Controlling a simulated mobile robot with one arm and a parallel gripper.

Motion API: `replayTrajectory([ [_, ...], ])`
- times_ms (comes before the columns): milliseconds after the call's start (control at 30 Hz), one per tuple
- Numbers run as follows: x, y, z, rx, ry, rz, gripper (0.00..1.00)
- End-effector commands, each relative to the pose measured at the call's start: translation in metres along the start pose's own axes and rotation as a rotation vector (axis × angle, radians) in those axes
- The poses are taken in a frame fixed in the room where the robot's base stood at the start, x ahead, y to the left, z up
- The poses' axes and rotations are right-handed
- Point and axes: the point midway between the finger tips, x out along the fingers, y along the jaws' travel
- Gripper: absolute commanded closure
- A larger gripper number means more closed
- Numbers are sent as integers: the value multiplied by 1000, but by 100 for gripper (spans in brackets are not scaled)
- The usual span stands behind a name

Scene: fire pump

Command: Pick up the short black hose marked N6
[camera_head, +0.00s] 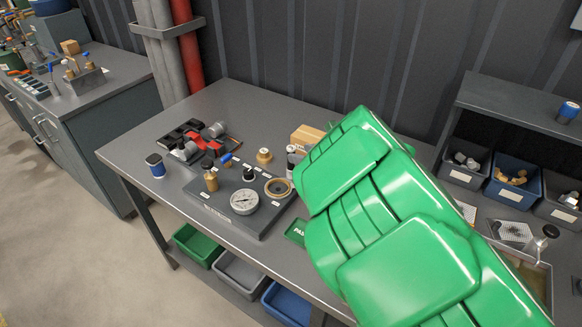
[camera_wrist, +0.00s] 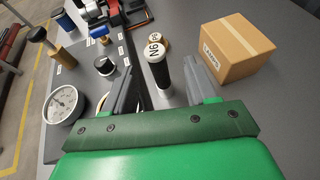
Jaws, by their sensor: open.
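The short black hose (camera_wrist: 161,76) has a white end cap marked N6 and stands upright on the grey table in the wrist view. In the head view its white top (camera_head: 292,149) shows just left of my green arm. My gripper (camera_wrist: 168,78) is open, with one grey finger on each side of the hose in the picture. The right finger is near the hose and the left finger is over the edge of the dark board. I cannot tell whether either finger touches the hose.
A labelled cardboard box (camera_wrist: 236,50) stands right of the hose. A brass fitting (camera_wrist: 158,42) is just behind it. The dark board (camera_head: 226,205) on the left carries a gauge (camera_head: 244,201), a brass ring (camera_head: 278,188) and knobs. Bins (camera_head: 512,180) stand at the right.

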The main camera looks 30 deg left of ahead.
Motion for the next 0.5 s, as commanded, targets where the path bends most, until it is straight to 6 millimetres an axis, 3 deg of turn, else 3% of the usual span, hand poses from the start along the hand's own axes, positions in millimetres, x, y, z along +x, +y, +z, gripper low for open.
replayTrajectory([
  [500,41,6,3,0,-1,1,43],
])
